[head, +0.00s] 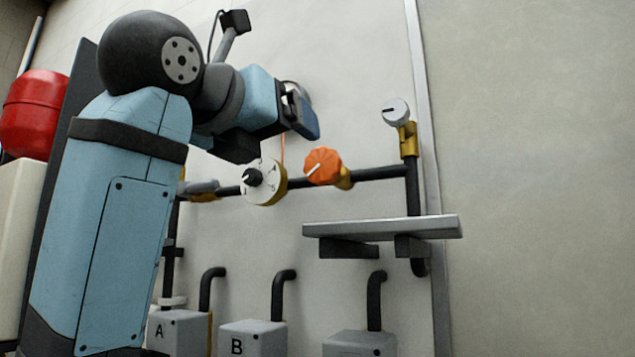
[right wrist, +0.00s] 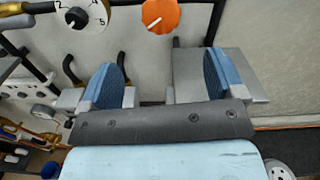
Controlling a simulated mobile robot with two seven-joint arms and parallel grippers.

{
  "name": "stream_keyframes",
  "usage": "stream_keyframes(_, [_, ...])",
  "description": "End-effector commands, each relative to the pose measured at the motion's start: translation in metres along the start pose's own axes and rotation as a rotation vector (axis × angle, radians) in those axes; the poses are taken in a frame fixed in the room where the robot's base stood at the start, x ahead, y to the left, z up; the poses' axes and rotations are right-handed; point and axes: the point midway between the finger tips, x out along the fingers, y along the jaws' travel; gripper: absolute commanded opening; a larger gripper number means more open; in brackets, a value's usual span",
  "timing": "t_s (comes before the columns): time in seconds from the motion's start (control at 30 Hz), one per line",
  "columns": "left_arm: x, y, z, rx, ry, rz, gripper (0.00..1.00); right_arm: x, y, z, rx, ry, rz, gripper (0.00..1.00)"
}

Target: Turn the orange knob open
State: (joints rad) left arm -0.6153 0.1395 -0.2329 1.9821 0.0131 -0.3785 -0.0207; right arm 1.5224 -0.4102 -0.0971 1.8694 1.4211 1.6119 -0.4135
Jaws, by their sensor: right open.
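The orange knob (head: 323,166) is a ribbed dial on a brass valve (head: 345,177) in the dark wall pipe. Its white pointer line slants to the lower left. In the right wrist view the knob (right wrist: 161,14) is at the top edge, partly cut off. My right gripper (head: 300,115) is above and slightly left of the knob in the head view, apart from it. In the right wrist view its two blue finger pads (right wrist: 163,82) stand wide apart with nothing between them. My left gripper does not show.
A white numbered dial with a black knob (head: 263,182) is close left of the orange knob. A gauge (head: 396,112) stands at upper right. A grey shelf (head: 385,227) juts out below right. Boxes marked A (head: 178,333) and B (head: 252,338) are lower down.

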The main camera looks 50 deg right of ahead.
Motion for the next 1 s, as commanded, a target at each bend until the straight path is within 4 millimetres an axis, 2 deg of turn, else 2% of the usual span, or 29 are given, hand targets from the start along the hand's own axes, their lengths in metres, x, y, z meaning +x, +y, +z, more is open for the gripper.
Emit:
stream_keyframes(0.17, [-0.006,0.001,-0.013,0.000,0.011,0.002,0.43,0.025,0.000,0.003,0.000,0.002,0.000,0.88])
stream_keyframes(0.4, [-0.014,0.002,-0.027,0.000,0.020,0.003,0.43,0.078,-0.001,0.004,0.000,0.002,-0.001,0.88])
stream_keyframes(0.6, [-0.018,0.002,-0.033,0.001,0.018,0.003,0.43,0.113,-0.001,0.004,0.001,0.002,-0.001,0.88])
stream_keyframes(0.8, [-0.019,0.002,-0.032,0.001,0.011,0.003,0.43,0.131,0.000,0.002,0.000,0.001,0.000,0.88])
stream_keyframes(1.0, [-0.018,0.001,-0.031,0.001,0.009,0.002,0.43,0.134,0.000,0.002,0.000,0.000,-0.001,0.88])
